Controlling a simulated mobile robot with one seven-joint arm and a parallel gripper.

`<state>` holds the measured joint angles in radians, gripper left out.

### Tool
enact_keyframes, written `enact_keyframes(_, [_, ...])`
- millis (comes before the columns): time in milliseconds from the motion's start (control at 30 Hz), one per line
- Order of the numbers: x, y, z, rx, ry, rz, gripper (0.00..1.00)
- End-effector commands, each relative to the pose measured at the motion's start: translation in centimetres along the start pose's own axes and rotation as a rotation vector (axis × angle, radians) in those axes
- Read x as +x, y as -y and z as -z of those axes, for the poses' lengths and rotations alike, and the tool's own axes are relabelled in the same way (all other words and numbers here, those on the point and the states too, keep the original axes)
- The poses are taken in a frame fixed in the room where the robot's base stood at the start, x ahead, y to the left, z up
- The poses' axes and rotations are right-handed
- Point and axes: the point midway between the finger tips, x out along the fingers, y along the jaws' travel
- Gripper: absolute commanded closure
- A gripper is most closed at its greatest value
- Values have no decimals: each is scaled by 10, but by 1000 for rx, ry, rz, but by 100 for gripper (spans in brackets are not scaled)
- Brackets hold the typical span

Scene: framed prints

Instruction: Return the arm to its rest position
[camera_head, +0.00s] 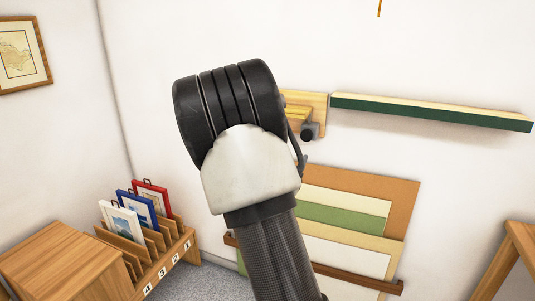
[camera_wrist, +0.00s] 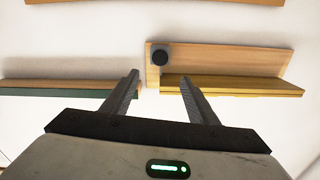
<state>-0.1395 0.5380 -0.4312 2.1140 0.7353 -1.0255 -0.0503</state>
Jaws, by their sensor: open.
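My gripper (camera_wrist: 160,78) shows in the wrist view with its two fingers apart and nothing between them. My arm (camera_head: 250,180) is raised across the middle of the head view and hides most of the gripper there. Beyond the fingertips in the wrist view is a wooden wall fixture (camera_wrist: 222,58) with a dark round knob (camera_wrist: 160,57). The same fixture (camera_head: 318,98) is partly hidden behind my arm in the head view. I cannot tell the exact gap between fingers and fixture.
A green-fronted ledge (camera_head: 430,112) runs along the wall at right. Flat boards (camera_head: 400,195) lean on a brown rail below. A slotted wooden rack (camera_head: 165,255) at lower left holds red, blue and white framed prints. A framed map (camera_head: 20,55) hangs at left. A wooden piece (camera_head: 510,255) stands at right.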

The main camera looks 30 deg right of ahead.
Motion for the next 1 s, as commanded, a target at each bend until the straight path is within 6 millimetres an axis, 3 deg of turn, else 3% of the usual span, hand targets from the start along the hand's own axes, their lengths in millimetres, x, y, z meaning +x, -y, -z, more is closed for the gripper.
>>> enact_keyframes(267, [-5,7,2,21,44,26,47])
enact_keyframes(367, [-20,26,4,64,159,97,47])
enact_keyframes(433, [-44,46,7,92,273,182,47])
enact_keyframes(567, [-113,81,17,93,501,375,47])
enact_keyframes(600, [-139,87,21,77,565,432,47])
enact_keyframes(700, [-207,91,31,3,706,568,47])
enact_keyframes(800, [-271,77,36,-107,818,668,47])
enact_keyframes(900, [-318,54,38,-218,895,722,47])
enact_keyframes(1000, [-354,28,37,-318,950,745,47])
